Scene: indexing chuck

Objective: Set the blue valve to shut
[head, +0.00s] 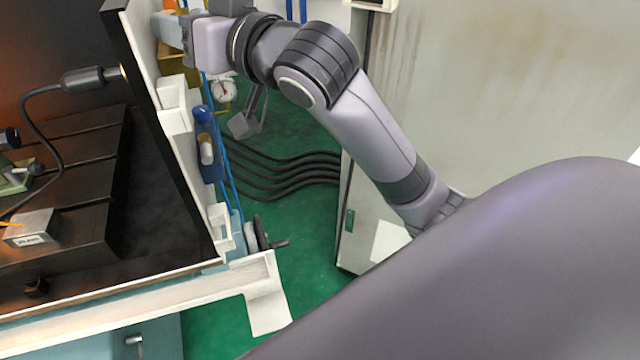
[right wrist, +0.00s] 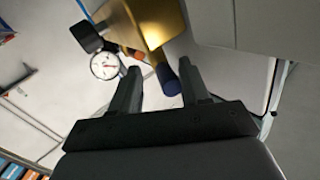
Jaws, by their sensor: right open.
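In the right wrist view a dark blue lever end (right wrist: 169,82) lies between the two fingers of my right gripper (right wrist: 160,68), nearer the right finger. It appears to be the blue valve's handle, joined to a gold body (right wrist: 157,20); its exact setting I cannot tell. The fingers are open and I see no grip on it. My left gripper is not in view.
A round white gauge (right wrist: 105,65) and an orange-tipped part (right wrist: 137,54) are close to the left finger. In the head view a blue fitting (head: 208,150) sits on the machine's white frame (head: 178,100). Black hoses (head: 290,170) and a cabinet (head: 480,110) stand to the right.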

